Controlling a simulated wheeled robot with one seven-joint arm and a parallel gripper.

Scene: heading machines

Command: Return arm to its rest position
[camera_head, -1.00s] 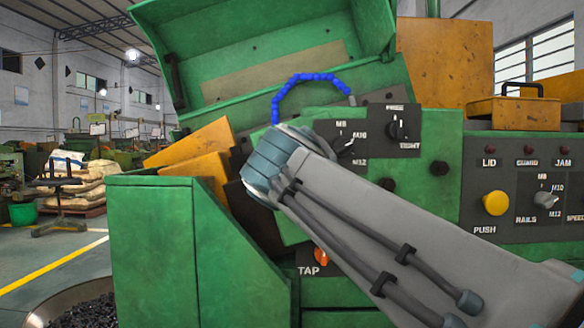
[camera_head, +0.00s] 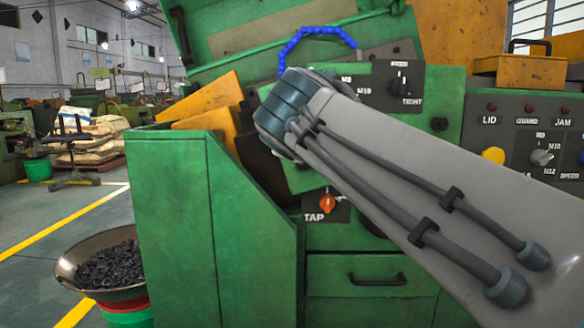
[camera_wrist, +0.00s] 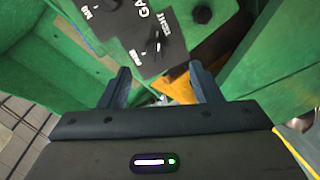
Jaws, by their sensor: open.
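My gripper (camera_wrist: 162,88) shows in the wrist view with its two dark fingers apart and nothing between them. Past the fingers are green machine walls and a dark panel (camera_wrist: 150,35) with white lettering. In the head view my grey arm reaches from the lower right up to the middle, in front of the green machine (camera_head: 175,225). The gripper itself is hidden in that view. My arm covers part of the machine's front, including part of the control panel with the selector knob (camera_head: 400,85).
The raised green lid and blue segmented hose (camera_head: 310,32) are above my arm. An orange TAP knob (camera_head: 327,203) and a yellow push button (camera_head: 493,155) are close to the arm. A pan of dark parts (camera_head: 108,268) stands at lower left.

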